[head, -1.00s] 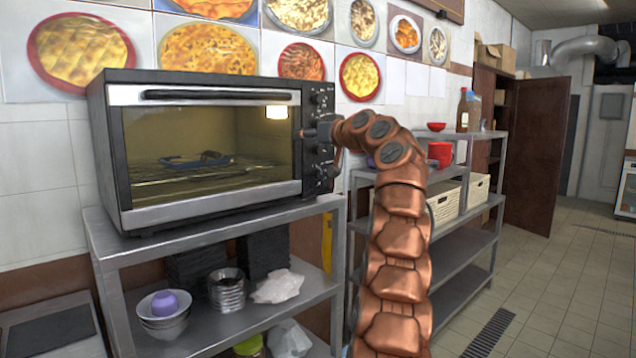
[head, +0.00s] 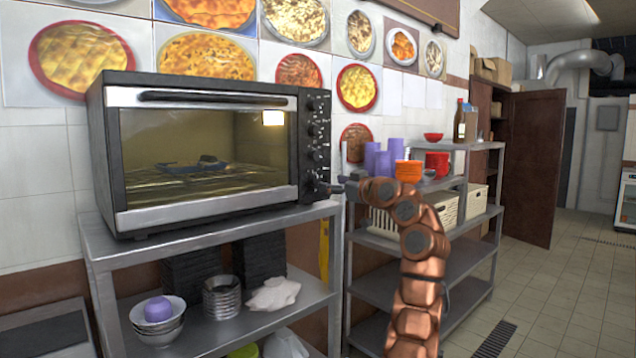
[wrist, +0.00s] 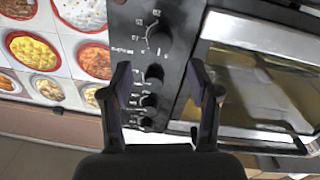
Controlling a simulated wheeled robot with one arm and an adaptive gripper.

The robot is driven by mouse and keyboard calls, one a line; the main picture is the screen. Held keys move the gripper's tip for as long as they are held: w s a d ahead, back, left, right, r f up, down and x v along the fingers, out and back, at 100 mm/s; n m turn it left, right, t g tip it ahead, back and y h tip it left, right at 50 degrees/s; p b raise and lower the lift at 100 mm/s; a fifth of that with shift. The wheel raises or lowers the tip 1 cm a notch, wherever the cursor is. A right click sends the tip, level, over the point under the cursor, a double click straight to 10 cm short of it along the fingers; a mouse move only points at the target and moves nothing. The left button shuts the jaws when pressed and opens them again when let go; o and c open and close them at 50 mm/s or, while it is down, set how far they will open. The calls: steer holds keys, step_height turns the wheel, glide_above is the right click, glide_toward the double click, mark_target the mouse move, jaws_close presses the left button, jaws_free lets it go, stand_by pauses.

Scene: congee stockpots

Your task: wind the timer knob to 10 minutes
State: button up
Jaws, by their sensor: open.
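The black and steel toaster oven (head: 205,150) stands on a metal shelf, with a column of black knobs on its right-hand panel (head: 317,130). My gripper (wrist: 160,72) is open and empty in front of this panel. In the head view it is beside the lowest part of the panel. The wrist view looks upside down: the nearest, largest-looking knob (wrist: 158,38) lies just beyond the fingertips, with white marks around it. Smaller-looking knobs (wrist: 154,75) run down between the fingers. The marks are too blurred to read, so I cannot tell which knob is the timer.
The oven's glass door is shut, with a dark tray (head: 195,167) on the rack inside and a light glowing. Purple cups (head: 378,160) and orange and red containers (head: 408,170) stand on the right shelf near my arm. The tiled floor at right is clear.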

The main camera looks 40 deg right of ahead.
mark_target(317, 180)
steer(key=w+p, duration=0.1)
steer(key=w, duration=0.4)
steer(key=shift+w+d+r, duration=0.15)
steer(key=shift+w+d, duration=0.1)
steer(key=shift+w, duration=0.65)
steer(key=c, duration=1.2)
